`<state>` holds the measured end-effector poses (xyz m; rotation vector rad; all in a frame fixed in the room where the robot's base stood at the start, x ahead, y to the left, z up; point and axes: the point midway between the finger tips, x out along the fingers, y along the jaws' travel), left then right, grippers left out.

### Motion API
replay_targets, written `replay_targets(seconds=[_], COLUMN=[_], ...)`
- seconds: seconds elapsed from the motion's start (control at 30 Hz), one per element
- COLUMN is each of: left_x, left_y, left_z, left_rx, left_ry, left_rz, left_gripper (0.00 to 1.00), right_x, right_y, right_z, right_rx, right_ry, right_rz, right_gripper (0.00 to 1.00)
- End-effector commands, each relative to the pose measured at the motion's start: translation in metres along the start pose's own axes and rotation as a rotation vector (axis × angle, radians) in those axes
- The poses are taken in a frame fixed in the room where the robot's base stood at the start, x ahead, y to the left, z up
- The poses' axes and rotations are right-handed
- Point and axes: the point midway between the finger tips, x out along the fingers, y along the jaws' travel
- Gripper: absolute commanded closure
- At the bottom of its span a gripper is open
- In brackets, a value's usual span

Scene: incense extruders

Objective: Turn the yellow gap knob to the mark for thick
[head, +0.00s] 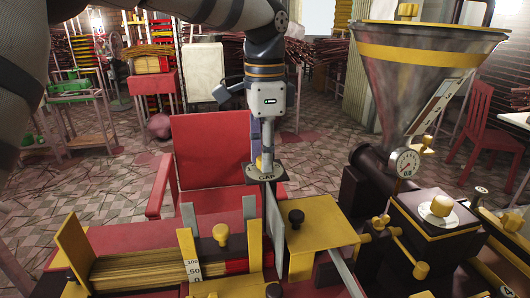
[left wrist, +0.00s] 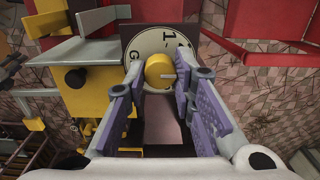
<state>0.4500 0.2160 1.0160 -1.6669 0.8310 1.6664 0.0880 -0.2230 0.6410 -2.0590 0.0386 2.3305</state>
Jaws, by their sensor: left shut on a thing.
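The yellow gap knob (left wrist: 160,69) sits on a round pale dial (left wrist: 148,44) in the left wrist view. A "1", other partial marks and a "G" show on the dial; the rest is hidden by the fingers. A short pale line on the knob points to the right there. My left gripper (left wrist: 162,84) has its purple-padded fingers on both sides of the knob and is shut on it. In the head view my left gripper (head: 262,150) comes down from above onto the plate lettered "GAP" (head: 266,176), hiding most of the knob. My right gripper is not in view.
A metal hopper (head: 425,80) and a pressure gauge (head: 405,162) stand at the right. A tray of yellow sticks (head: 140,272) lies front left. A red chair (head: 212,150) stands behind.

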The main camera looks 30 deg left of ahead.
Motion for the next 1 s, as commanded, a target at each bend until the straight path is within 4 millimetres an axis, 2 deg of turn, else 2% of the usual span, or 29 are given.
replay_targets(seconds=[0.37, 0.4, 0.47, 0.77, 0.87, 1.0], left_x=[0.0, 0.0, 0.0, -0.002, -0.016, -0.054], left_y=[0.0, 0.0, 0.0, 0.0, -0.001, -0.001], left_z=[0.0, 0.0, 0.0, 0.0, -0.001, -0.001], left_rx=[-0.002, -0.002, -0.002, -0.002, -0.002, -0.003], left_ry=[-0.001, -0.001, -0.001, 0.0, 0.001, 0.003], left_rz=[0.0, 0.0, 0.0, 0.0, -0.004, -0.007], left_gripper=[1.0, 0.67, 0.56, 0.56, 0.56, 0.56], right_x=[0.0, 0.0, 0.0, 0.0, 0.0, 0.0], right_y=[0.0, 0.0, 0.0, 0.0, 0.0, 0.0], right_z=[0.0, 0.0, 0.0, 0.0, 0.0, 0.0], right_rx=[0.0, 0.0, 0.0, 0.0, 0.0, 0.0], right_ry=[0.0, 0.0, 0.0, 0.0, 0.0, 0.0], right_rz=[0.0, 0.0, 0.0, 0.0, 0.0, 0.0], right_gripper=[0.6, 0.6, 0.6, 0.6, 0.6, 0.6])
